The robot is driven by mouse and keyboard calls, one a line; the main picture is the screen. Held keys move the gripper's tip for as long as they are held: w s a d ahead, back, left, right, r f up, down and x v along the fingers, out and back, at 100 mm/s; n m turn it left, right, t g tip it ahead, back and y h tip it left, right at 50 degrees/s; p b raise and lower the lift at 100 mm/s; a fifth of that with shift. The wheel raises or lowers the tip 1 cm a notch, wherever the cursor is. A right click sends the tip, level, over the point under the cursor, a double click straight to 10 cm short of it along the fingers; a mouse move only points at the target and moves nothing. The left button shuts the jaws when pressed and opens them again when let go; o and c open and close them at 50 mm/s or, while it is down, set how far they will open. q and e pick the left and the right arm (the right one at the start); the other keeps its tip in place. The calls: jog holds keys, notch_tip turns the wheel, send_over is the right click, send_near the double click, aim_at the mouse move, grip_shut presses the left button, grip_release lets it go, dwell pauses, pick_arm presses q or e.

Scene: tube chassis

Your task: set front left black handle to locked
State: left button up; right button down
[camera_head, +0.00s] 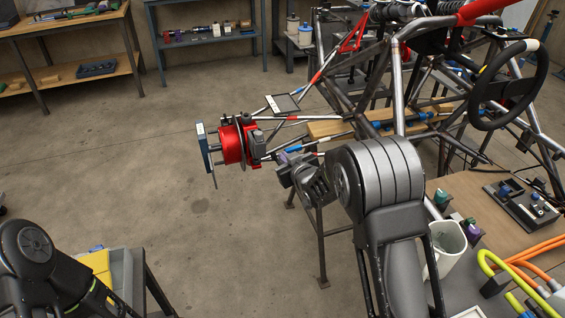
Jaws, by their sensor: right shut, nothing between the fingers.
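The front wheel hub of the tube chassis has a red drum (232,145), a blue plate (204,147) on its outer side and a dark grey block (260,143) on its inner side. I cannot clearly pick out a black handle or its setting; my right arm covers part of this corner. My right gripper (284,163) is beside the suspension links, just right of and below the hub. It is shut with nothing in it, and I cannot tell whether it touches anything. My left arm shows at the bottom left, with its gripper out of view.
The chassis frame (397,90) with a black steering wheel (510,84) fills the upper right. A wooden table (500,205) at the right holds a white pitcher (446,243) and coloured hoses (520,265). The floor left of the hub is clear.

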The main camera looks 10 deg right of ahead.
aim_at(277, 161)
jog(key=w+f, duration=0.4)
jog(key=f, duration=0.1)
jog(key=shift+w+d+f+p, duration=0.15)
jog(key=shift+w+f+p, duration=0.15)
jog(key=shift+p, duration=0.15)
